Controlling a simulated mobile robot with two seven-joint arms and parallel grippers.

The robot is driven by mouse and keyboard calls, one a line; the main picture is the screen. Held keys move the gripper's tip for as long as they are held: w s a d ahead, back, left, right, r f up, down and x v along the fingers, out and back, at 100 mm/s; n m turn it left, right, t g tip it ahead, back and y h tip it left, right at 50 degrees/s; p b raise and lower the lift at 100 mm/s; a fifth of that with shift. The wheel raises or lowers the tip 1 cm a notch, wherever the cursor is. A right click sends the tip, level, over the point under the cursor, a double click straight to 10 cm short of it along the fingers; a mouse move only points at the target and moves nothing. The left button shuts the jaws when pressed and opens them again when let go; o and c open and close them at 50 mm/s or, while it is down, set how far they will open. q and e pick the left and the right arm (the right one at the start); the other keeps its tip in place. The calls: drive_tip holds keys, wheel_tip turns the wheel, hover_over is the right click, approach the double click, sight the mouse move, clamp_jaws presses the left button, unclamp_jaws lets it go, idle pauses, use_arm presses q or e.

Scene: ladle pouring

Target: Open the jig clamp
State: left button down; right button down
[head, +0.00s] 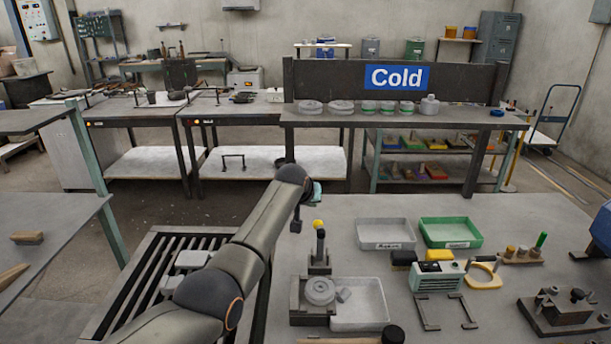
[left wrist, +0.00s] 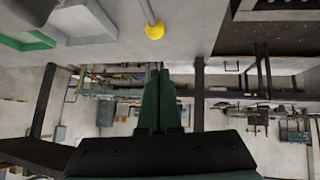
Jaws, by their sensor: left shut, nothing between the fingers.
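The jig clamp (head: 319,256) stands on the workbench, its dark lever upright with a yellow knob (head: 318,224) on top. The knob also shows in the left wrist view (left wrist: 155,30), on a grey rod at the top of the picture. Just in front of the clamp is the dark jig with a round grey part (head: 319,291) in it. My left gripper (left wrist: 161,75) has its green fingers together and empty. In the head view it is mostly hidden behind my wrist, above and apart from the knob. My right gripper is not in view.
A grey tray (head: 385,233) and a green tray (head: 450,232) lie behind the jig, right of the clamp. A light tray (head: 360,312) adjoins the jig. A green-and-white device (head: 437,277) and a yellow ring-shaped item (head: 486,275) stand further right.

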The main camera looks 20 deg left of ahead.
use_arm(q)
wheel_tip(320, 180, up, 7)
drive_tip(key=s, duration=0.2)
drive_tip(key=shift+s+a+r, duration=0.2)
drive_tip(key=shift+s+a, duration=0.1)
drive_tip(key=shift+a, duration=0.1)
drive_tip(key=shift+f, duration=0.1)
